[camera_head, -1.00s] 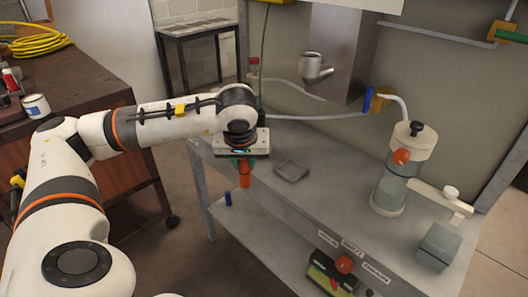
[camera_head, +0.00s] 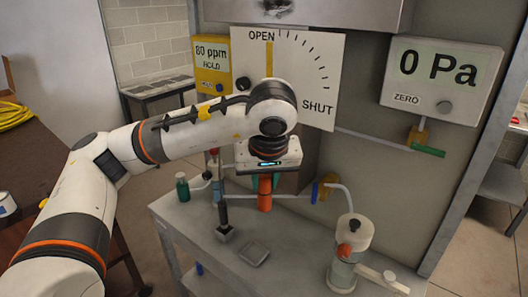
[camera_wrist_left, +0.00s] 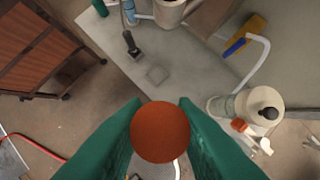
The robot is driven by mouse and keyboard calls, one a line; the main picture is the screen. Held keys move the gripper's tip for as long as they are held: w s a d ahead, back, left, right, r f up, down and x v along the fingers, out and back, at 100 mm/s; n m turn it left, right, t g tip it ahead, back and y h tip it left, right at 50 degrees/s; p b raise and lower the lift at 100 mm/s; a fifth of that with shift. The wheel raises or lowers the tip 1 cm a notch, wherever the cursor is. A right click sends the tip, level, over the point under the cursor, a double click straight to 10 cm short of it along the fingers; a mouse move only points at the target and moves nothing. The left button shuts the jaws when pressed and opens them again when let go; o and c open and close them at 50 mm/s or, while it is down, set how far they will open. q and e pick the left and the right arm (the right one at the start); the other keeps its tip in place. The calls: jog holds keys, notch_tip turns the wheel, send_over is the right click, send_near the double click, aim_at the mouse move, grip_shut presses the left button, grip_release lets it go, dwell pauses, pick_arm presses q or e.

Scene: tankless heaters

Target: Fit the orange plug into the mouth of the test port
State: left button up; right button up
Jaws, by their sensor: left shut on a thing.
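The orange plug (camera_head: 265,193) hangs below my left gripper (camera_head: 265,183), between its teal fingers. In the left wrist view the plug (camera_wrist_left: 160,132) shows as a round orange end, with a green finger of the gripper (camera_wrist_left: 160,115) pressed on each side. The gripper is shut on it, above the bench and apart from it. In the head view the metal elbow seen earlier, which looks like the test port, is hidden behind my arm and gripper. A pale metal body, probably this test port (camera_wrist_left: 172,12), is cut by the top edge of the left wrist view. My right gripper is not in view.
A grey bench (camera_head: 300,262) lies below, with a flat square pad (camera_head: 254,253) and a dark upright handle (camera_head: 224,215) on it. A clear canister (camera_head: 348,258) stands at right. Behind are an OPEN/SHUT dial board (camera_head: 315,70) and a 0 Pa meter (camera_head: 440,78).

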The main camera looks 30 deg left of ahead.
pick_arm(q)
jog(key=w+a+r+p, duration=0.4)
jog(key=w+a+p, duration=0.2)
jog(key=w+a, duration=0.65)
jog(key=f, duration=0.2)
jog(key=w+d+f+p, duration=0.1)
jog(key=f, duration=0.1)
jog(key=d+f, duration=0.1)
jog(key=f, duration=0.1)
jog(key=shift+w+f+p, duration=0.2)
jog(key=shift+w+p, duration=0.1)
jog(key=shift+p, duration=0.05)
jog(key=shift+f, duration=0.55)
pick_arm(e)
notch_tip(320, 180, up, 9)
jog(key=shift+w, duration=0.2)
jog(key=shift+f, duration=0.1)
